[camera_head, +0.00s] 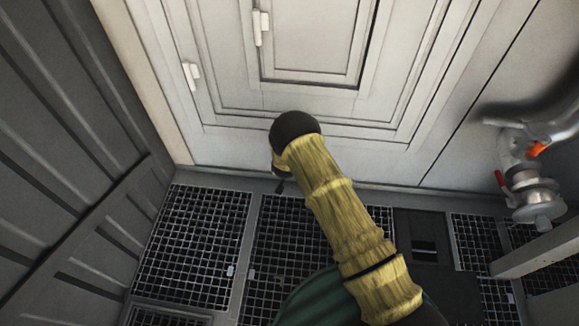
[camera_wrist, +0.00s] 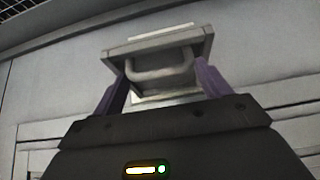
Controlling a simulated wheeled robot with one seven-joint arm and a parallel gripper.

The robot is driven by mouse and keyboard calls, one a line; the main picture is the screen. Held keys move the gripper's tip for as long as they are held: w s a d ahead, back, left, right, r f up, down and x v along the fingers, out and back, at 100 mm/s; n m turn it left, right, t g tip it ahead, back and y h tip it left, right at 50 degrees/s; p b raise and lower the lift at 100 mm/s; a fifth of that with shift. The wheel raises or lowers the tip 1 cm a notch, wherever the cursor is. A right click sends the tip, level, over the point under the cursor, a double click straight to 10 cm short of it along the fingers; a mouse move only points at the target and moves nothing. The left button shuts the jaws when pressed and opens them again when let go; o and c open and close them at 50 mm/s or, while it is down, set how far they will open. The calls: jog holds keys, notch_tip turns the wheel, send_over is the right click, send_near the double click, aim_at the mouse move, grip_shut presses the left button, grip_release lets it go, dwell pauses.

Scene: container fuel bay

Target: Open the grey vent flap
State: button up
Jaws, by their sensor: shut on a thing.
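The grey vent flap (camera_wrist: 190,42) shows in the upper middle of the wrist view, on a pale wall panel, with a looped bar handle (camera_wrist: 161,78) across its front. White strips show above and below it; I cannot tell how far it stands off the panel. My gripper (camera_wrist: 160,72) has its two purple fingers at either side of the handle and is shut on it. In the head view my forearm reaches down to the foot of the white wall; the flap is hidden there and the fingers cannot be made out.
A white panelled door (camera_head: 310,40) with white hinges fills the back. A dark ribbed wall (camera_head: 70,120) stands at the left. Black grating (camera_head: 195,245) covers the floor. A metal pipe fitting with a red lever (camera_head: 530,180) juts out at the right, above a grey beam (camera_head: 540,250).

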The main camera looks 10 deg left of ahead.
jog(key=shift+w+d+r, duration=0.25)
jog(key=shift+w+r, duration=0.3)
jog(key=shift+w, duration=0.15)
grip_shut()
jog(key=o, duration=1.1)
grip_release()
jog(key=shift+s+a+f, duration=0.25)
jog(key=shift+s, duration=0.1)
jog(key=p+v, duration=0.5)
jog(key=v, duration=1.2)
jog(key=shift+s+d+r+p, duration=0.15)
jog(key=shift+s+p, duration=0.05)
jog(key=shift+p, duration=0.1)
